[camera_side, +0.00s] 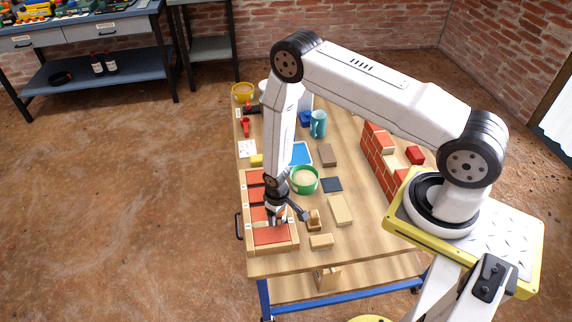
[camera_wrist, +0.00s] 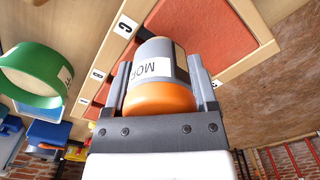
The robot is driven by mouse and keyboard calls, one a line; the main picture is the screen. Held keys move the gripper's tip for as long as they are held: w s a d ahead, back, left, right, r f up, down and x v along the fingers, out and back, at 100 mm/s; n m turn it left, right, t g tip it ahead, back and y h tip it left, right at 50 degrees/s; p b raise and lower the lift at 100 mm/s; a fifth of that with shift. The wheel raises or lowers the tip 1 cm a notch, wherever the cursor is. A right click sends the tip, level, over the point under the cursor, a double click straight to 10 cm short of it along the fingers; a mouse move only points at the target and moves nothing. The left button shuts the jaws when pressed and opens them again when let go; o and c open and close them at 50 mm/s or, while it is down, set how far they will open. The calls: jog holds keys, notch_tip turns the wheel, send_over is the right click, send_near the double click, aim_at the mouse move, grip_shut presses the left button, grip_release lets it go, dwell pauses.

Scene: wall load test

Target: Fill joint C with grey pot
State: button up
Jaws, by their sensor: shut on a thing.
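A grey pot (camera_wrist: 158,68) with an orange end and a printed label, partly readable as "MOR", is between the fingers of my gripper (camera_wrist: 160,78) in the wrist view. The gripper is shut on it. In the side view my gripper (camera_side: 277,214) is low over the near part of a wooden frame (camera_side: 291,243) holding red bricks. The label C (camera_wrist: 122,27) is on the frame's edge in the wrist view, just beyond the pot, beside a red brick (camera_wrist: 205,30). The pot and gripper hide part of the joint there, so I cannot tell what is in it.
A green tub (camera_side: 304,180) with pale contents stands right of the frame. Wooden blocks (camera_side: 320,241) lie to its near right. A teal mug (camera_side: 318,123), a blue tray (camera_side: 300,154) and a small brick wall (camera_side: 384,158) stand farther back and right.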

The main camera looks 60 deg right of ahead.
jog(key=shift+f, duration=0.3)
dwell(0.5)
jog(key=shift+r, duration=0.15)
dwell(0.5)
jog(key=shift+r, duration=3.35)
jog(key=shift+r, duration=0.1)
